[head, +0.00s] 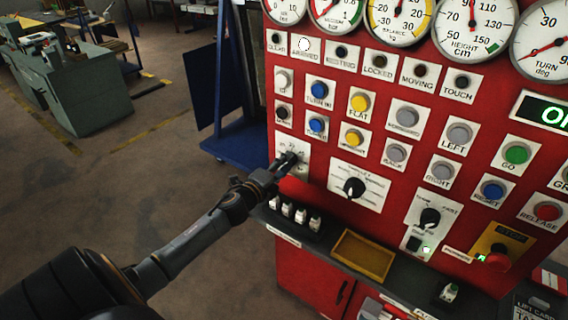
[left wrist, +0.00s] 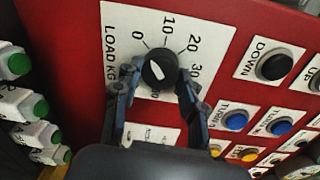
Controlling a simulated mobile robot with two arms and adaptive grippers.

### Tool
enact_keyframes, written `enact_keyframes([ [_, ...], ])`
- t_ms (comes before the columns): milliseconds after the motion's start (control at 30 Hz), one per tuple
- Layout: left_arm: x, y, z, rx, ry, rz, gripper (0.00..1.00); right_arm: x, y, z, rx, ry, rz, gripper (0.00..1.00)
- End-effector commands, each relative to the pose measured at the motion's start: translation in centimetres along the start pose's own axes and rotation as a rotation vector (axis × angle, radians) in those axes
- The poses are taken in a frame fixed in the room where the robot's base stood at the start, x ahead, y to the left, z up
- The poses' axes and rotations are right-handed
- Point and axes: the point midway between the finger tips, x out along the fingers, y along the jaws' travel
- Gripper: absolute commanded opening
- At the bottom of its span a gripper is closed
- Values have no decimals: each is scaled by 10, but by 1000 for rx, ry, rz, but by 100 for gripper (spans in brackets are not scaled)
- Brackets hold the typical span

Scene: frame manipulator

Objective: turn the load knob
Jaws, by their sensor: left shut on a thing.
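The load knob (left wrist: 160,64) is a round black knob with a white mark on its face. It sits on a white plate (left wrist: 120,22) marked LOAD KG, with a scale that includes 0, 10, 20 and 30. My left gripper (left wrist: 159,74) is shut on the load knob, with one finger on each side of it. In the head view my left gripper (head: 286,163) reaches the red panel at its lower left and hides most of the knob. Part of the scale near the fingers is covered. My right gripper is not in view.
The red panel (head: 300,188) carries other black knobs (head: 355,187), coloured buttons and several gauges. Below it, a dark ledge (head: 330,252) holds several small white items and a yellow tray (head: 362,274). A blue cart (head: 240,148) stands behind; floor to the left is open.

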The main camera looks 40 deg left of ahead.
Motion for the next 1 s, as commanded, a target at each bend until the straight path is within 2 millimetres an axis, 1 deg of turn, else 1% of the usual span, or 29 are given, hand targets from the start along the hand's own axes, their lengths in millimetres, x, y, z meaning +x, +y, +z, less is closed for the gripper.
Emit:
enact_keyframes([
  [100,0,-1,1,-59,1,0,9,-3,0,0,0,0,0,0],
  [300,0,0,1,-120,3,1,9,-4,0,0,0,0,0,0],
  [833,0,0,1,-144,5,0,9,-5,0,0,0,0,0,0],
  [867,0,0,1,-144,5,0,45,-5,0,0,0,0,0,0],
  [900,0,0,1,-144,5,0,53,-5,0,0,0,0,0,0],
  [967,0,0,1,-143,5,0,64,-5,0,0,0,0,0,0],
  [1000,0,0,1,-142,5,0,64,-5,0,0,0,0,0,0],
])
